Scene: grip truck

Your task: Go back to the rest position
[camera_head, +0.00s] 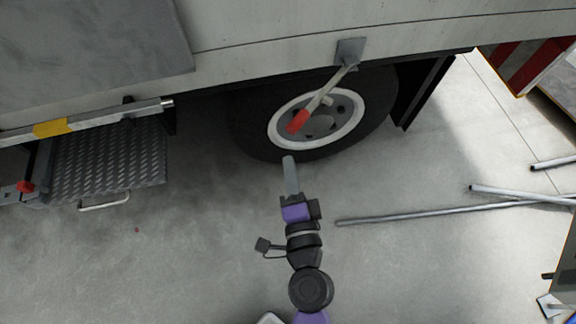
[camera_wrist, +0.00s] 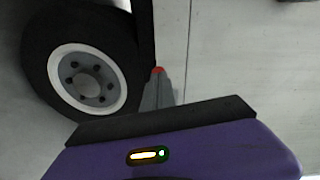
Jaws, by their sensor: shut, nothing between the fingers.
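My gripper (camera_head: 289,162) points up the picture toward the truck's wheel (camera_head: 375,118), with its fingers together and empty. In the head view its tip is just below the tyre's lower edge. A grey lever with a red handle (camera_head: 298,121) hangs from a bracket (camera_head: 350,50) on the truck's side and crosses in front of the wheel. The red handle is above my fingertips in the picture, with a gap between them. In the wrist view my closed fingers (camera_wrist: 157,78) show beside the wheel (camera_wrist: 85,80); a small red patch is at their tip.
A tread-plate step (camera_head: 108,165) and a rail with a yellow band (camera_head: 50,128) are at the left. Metal poles (camera_head: 430,212) lie on the floor at the right. A red and white object (camera_head: 530,60) stands at the upper right. The floor at lower left is clear.

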